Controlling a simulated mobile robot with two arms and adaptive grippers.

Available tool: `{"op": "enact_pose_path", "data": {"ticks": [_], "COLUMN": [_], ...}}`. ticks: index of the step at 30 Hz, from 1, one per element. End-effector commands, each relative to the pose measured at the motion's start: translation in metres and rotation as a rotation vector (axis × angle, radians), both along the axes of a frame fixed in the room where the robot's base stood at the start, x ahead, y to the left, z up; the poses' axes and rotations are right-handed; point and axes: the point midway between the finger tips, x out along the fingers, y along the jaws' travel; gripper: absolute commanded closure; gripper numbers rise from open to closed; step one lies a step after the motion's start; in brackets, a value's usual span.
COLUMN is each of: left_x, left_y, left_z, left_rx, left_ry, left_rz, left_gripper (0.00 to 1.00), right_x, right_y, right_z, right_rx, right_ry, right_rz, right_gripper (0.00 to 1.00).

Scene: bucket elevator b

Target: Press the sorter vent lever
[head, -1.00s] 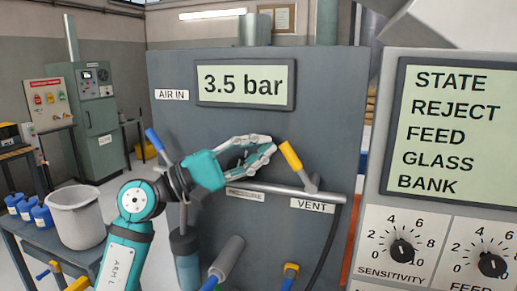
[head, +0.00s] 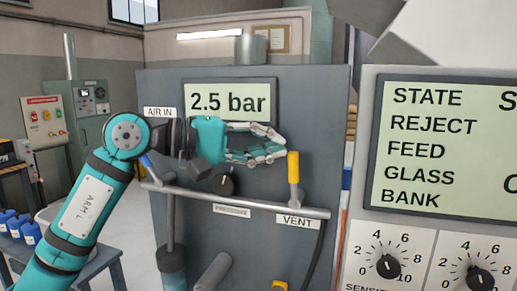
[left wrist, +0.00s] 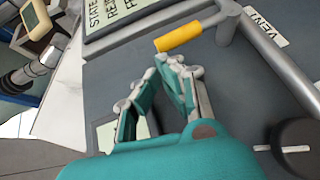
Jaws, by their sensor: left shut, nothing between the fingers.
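The vent lever has a yellow handle (head: 293,167) and stands upright on the grey pipe above the VENT label (head: 297,221). In the left wrist view the yellow handle (left wrist: 181,38) lies just beyond the fingertips. My left gripper (head: 282,149) is shut and empty, pointing right, with its tips just left of the handle's top. In the left wrist view my left gripper (left wrist: 180,66) also shows closed. I cannot tell whether the tips touch the handle. The display (head: 230,101) reads 2.5 bar. My right gripper is not in view.
A black pressure knob (head: 225,184) sits below my left gripper. The grey pipe (head: 240,202) runs across the panel. A blue handle (head: 146,161) at the left is partly hidden by my arm. A control panel with a text screen (head: 440,150) stands at the right.

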Motion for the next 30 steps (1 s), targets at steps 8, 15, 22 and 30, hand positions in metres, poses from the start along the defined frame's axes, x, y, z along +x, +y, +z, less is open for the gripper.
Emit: {"op": "enact_pose_path", "data": {"ticks": [8, 15, 22, 30], "left_x": [-0.010, -0.017, -0.021, -0.024], "left_y": [-0.028, -0.050, -0.064, -0.072], "left_z": [0.015, 0.015, 0.009, 0.008], "left_rx": [0.252, 0.445, 0.556, 0.551], "left_ry": [-0.087, -0.149, -0.182, -0.180], "left_rz": [-0.001, -0.002, -0.002, -0.002], "left_gripper": [1.00, 1.00, 1.00, 1.00], "right_x": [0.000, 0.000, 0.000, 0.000], "right_y": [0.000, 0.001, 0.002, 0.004], "right_z": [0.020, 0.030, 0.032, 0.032], "right_rx": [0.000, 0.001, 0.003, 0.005], "right_ry": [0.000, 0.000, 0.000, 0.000], "right_rz": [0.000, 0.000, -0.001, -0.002], "right_gripper": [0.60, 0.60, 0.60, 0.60]}}
